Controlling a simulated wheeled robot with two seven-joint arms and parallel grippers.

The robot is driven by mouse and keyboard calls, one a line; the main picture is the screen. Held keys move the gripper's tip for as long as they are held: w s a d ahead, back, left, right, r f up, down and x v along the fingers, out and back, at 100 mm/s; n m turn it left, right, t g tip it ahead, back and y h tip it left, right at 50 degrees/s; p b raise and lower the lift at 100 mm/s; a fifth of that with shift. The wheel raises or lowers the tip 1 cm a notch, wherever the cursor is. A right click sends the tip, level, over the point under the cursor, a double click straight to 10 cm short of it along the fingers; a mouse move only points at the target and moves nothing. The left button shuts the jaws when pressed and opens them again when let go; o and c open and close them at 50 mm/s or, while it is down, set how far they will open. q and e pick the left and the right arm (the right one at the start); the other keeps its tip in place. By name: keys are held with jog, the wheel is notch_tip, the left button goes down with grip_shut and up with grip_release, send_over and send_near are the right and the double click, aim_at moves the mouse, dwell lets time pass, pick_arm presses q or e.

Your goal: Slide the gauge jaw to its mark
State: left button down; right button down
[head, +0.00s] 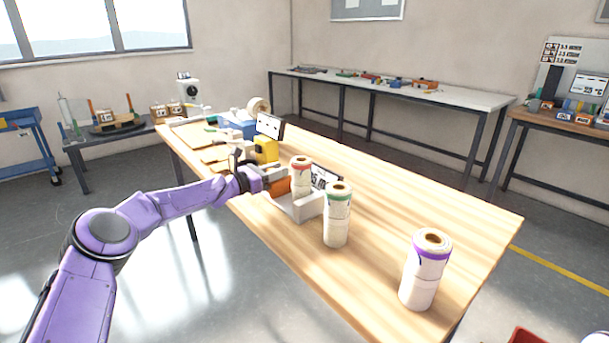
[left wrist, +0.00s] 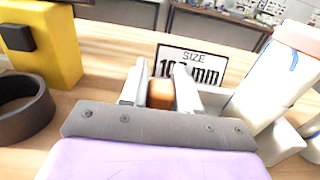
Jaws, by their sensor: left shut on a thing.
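The gauge (head: 306,209) is a light grey frame near the table's front edge. Its orange jaw part (head: 279,187) shows at its left end; an orange-brown piece of it shows in the left wrist view (left wrist: 160,94). My left gripper (head: 264,178) is shut on this orange piece, with one finger on each side. A white roll with a red top (head: 301,172) stands at the gauge, right of the orange part. A sign reading SIZE and a number in mm (left wrist: 191,64) stands behind. The jaw's mark cannot be made out. My right gripper is out of view.
A green-ringed roll (head: 337,222) and a purple-ringed roll (head: 424,275) stand to the right on the wooden table (head: 400,195). A yellow block (head: 266,149) and a dark ring (left wrist: 22,108) lie left of the gripper. The table's back right is clear.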

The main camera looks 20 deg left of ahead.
pick_arm(q)
jog(key=shift+a+r, duration=0.15)
jog(key=shift+r, duration=0.1)
jog(key=shift+a, duration=0.1)
jog(key=c, duration=1.2)
grip_release()
jog(key=shift+w, duration=0.1)
jog(key=shift+f, duration=0.1)
jog(key=shift+f, duration=0.1)
jog(key=v, duration=0.9)
jog(key=shift+s+a, duration=0.35)
jog(key=shift+s, duration=0.35)
